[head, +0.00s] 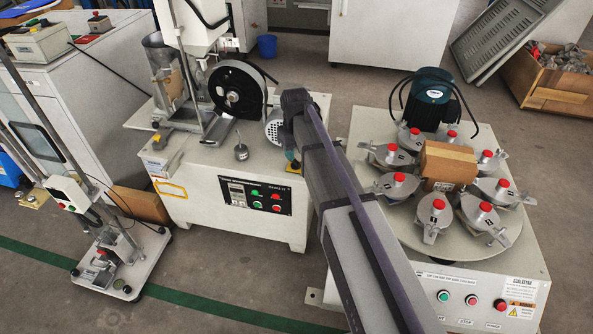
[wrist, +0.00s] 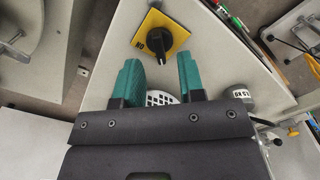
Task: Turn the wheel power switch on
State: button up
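The wheel power switch (wrist: 162,43) shows in the wrist view as a black rotary knob on a yellow square plate. Its handle points down in the picture, and the "ON" mark is at the plate's left. In the head view, the yellow plate (head: 293,167) is mostly hidden by my arm, on the right part of the machine top. My gripper (wrist: 158,60) is open and empty, with green fingers apart. The handle's end lies between the fingertips in the picture; I see no contact and cannot tell the height gap. The black wheel (head: 226,85) stands at the machine's back.
A silver weight (head: 241,152) sits on the machine top, also in the wrist view (wrist: 238,96). A front panel (head: 256,196) has green and red buttons. A turntable (head: 470,230) with several clamped cups stands at right. A slim stand (head: 110,262) is at left.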

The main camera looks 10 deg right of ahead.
aim_at(296, 160)
notch_tip(296, 160, down, 3)
jog(key=shift+f+b, duration=0.15)
jog(key=shift+b, duration=0.65)
grip_shut()
